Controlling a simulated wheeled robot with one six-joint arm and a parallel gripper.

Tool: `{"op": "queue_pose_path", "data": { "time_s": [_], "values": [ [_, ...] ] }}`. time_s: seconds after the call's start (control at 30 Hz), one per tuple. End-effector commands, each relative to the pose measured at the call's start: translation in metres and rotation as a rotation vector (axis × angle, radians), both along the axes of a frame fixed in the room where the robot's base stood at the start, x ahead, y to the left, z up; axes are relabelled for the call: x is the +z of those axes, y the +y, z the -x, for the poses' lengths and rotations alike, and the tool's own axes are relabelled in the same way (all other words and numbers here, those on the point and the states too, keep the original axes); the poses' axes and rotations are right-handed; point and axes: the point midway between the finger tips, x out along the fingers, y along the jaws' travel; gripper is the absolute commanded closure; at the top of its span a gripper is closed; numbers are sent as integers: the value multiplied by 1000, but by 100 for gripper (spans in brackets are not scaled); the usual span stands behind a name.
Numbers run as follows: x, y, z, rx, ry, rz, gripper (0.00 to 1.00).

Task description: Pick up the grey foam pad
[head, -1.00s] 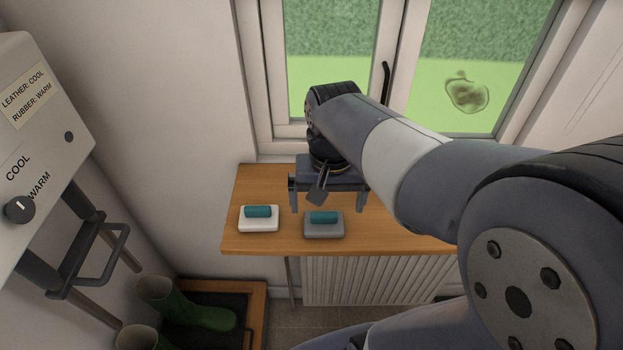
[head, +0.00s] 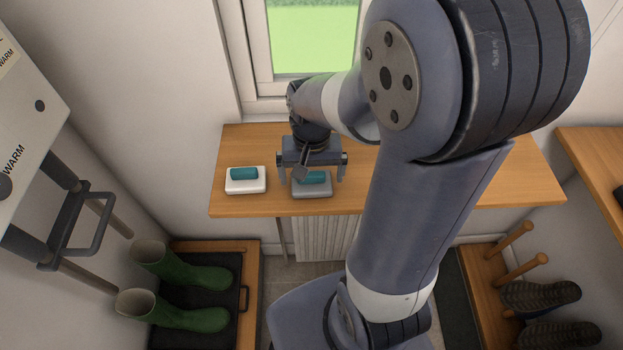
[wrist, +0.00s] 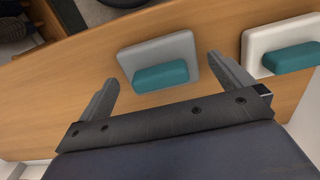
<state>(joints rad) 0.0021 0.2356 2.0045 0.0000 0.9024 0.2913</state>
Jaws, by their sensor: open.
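The grey foam pad (head: 313,190) lies on the wooden shelf below the window, with a teal grip (head: 314,177) on top. In the wrist view the grey pad (wrist: 178,50) lies just beyond my fingertips, its teal grip (wrist: 160,76) between the fingers' lines. My gripper (head: 312,176) is open and empty, pointing down above the grey pad. It also shows in the wrist view (wrist: 165,72), one finger to each side. A white pad (head: 245,186) with a similar teal grip lies to the left.
The shelf (head: 450,195) has free room to the right. A panel with a dial and handle (head: 75,225) is on the left wall. Green boots (head: 190,275) stand on a tray below. A boot rack with pegs (head: 515,250) is at the right.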

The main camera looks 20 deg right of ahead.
Motion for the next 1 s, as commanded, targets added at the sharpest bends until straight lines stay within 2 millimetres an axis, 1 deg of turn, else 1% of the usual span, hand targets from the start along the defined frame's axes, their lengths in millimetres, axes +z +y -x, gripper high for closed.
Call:
{"op": "queue_pose_path", "data": {
  "time_s": [0.03,0.1,0.37,0.87,1.0],
  "values": [
    [-6,0,1,0,3,0,0],
    [-10,0,0,1,1,0,0],
    [-13,0,0,1,-1,0,0],
    [-12,0,0,1,-1,0,40],
    [-12,0,0,1,-1,0,41]
  ]
}}
